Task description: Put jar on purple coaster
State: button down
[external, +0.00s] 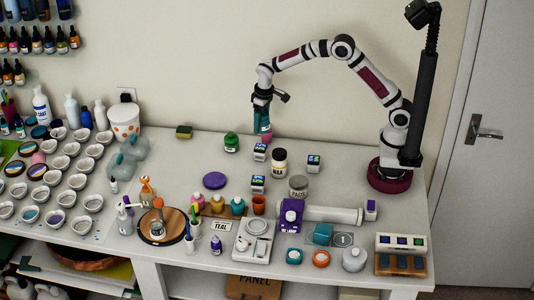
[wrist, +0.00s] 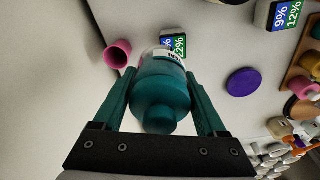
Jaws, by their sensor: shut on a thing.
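My gripper (external: 263,127) is raised above the back of the table, pointing down. In the wrist view my gripper (wrist: 162,90) is shut around a teal jar (wrist: 163,83) with a rounded knob-like top and a pale label at its far end. In the external view the jar is hard to tell apart from the teal fingers. The purple coaster (external: 214,180) lies flat and bare on the table, in front of and to the left of my gripper. It also shows in the wrist view (wrist: 243,82), right of the held jar and apart from it.
A pink cup (wrist: 118,53) stands close to the held jar.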

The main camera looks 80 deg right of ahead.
jog(key=w+a+r+n+y, duration=0.1)
jog(key=w+a+n, duration=0.6)
jog(key=a+n, duration=0.1)
send_over(221, 180)
notch_tip(221, 180, down, 6)
jog(key=shift+s+f, duration=0.15)
jog(key=shift+f, duration=2.15)
jog(key=shift+f, duration=0.1)
grip_release()
